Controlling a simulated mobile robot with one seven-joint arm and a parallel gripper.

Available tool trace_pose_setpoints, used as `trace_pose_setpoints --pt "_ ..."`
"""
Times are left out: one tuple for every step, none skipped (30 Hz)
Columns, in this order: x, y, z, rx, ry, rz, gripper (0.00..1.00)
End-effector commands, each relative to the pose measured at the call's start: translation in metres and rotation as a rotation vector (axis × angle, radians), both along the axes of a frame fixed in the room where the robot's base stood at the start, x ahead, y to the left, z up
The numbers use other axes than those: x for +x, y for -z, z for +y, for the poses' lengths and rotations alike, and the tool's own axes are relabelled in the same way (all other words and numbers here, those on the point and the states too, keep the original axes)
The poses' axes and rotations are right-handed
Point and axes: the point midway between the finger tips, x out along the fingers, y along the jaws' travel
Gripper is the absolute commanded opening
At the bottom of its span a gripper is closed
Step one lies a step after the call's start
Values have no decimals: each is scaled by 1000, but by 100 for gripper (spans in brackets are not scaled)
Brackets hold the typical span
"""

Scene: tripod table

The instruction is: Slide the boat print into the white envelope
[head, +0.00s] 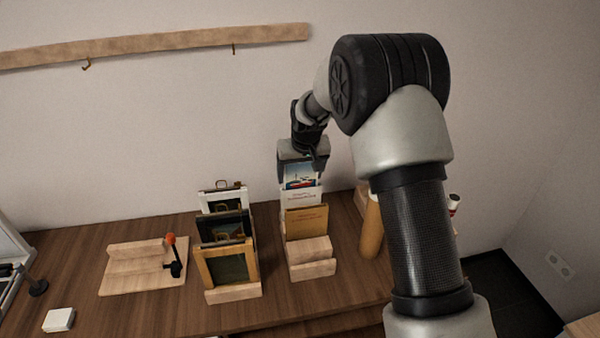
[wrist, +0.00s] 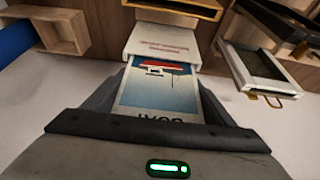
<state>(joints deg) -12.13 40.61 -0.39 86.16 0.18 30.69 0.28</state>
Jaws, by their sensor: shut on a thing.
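The boat print (head: 299,174) shows a red and white boat on blue; in the wrist view (wrist: 158,95) it lies between my fingers with its lettered edge toward the palm. My gripper (head: 303,160) is shut on the print and holds it upright above the rack. The white envelope (head: 304,197), with red lettering, stands in the wooden rack directly below the print; it also shows in the wrist view (wrist: 163,44). The print's far edge meets the envelope's mouth in the picture. I cannot tell whether it is inside or just in front of or behind it.
A mustard envelope (head: 306,222) stands in front in the same wooden rack (head: 312,270). Left of it, a second rack holds several frames (head: 228,264). A brown tube (head: 371,228) stands close on the right. A wooden jig (head: 140,266) lies farther left.

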Motion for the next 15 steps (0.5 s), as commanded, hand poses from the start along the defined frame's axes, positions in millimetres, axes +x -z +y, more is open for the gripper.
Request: trace_pose_setpoints --pt "0 5 0 0 0 0 53" --pt "0 6 0 0 0 0 53" --pt "0 8 0 0 0 0 53" --pt "0 10 0 0 0 0 53" --pt "0 12 0 0 0 0 53" --pt "0 14 0 0 0 0 53" --pt "0 15 0 0 0 0 53" --pt "0 16 0 0 0 1 53" --pt "0 19 0 0 0 1 53" --pt "0 20 0 0 0 1 53" --pt "0 22 0 0 0 1 53" --pt "0 24 0 0 0 1 53" --pt "0 25 0 0 0 1 53" --pt "0 27 0 0 0 1 53" --pt "0 29 0 0 0 1 53"
